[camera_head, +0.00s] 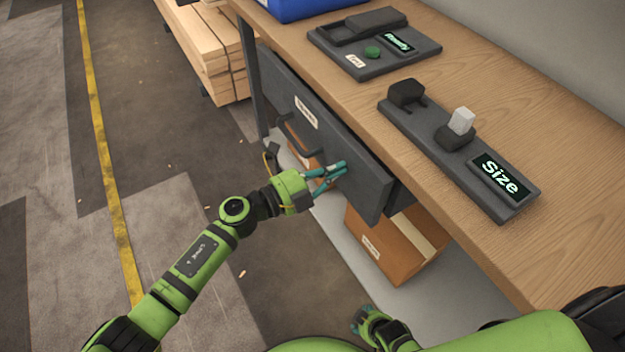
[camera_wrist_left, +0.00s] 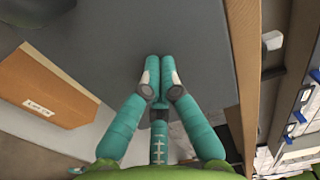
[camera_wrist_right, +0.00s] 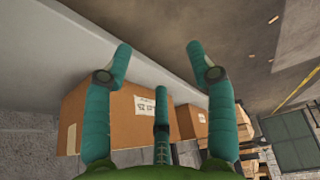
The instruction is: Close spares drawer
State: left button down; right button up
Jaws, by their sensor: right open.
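The spares drawer (camera_head: 326,146) is a dark grey drawer front under the wooden bench, with a white label and a bar handle (camera_head: 300,137). It stands out a little from the bench, with its side showing at the right end. My left gripper (camera_head: 340,168) is at the drawer's face, right of the handle. In the left wrist view its fingers (camera_wrist_left: 159,78) are together with nothing visible between them, tips at or very near the grey face (camera_wrist_left: 200,45). My right gripper (camera_wrist_right: 160,60) is open and empty, low beside the bench; its fingers are wide apart.
The wooden bench (camera_head: 470,115) carries a Size panel (camera_head: 470,155), another button panel (camera_head: 374,45) and a blue bin (camera_head: 300,8). Cardboard boxes (camera_head: 390,245) sit on a low shelf beneath. Stacked timber (camera_head: 208,45) stands at the back. The floor at left is clear.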

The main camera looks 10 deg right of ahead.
aim_at(347, 162)
pick_arm(q)
jog(key=x, duration=0.3)
jog(key=shift+w+d+b, duration=0.1)
jog(key=shift+d+b, duration=0.05)
jog(key=shift+b, duration=0.15)
jog(key=shift+r, duration=0.1)
pick_arm(e)
jog(key=shift+s+a+r, duration=0.1)
jog(key=shift+r, duration=0.05)
pick_arm(q)
jog(key=shift+r, duration=0.1)
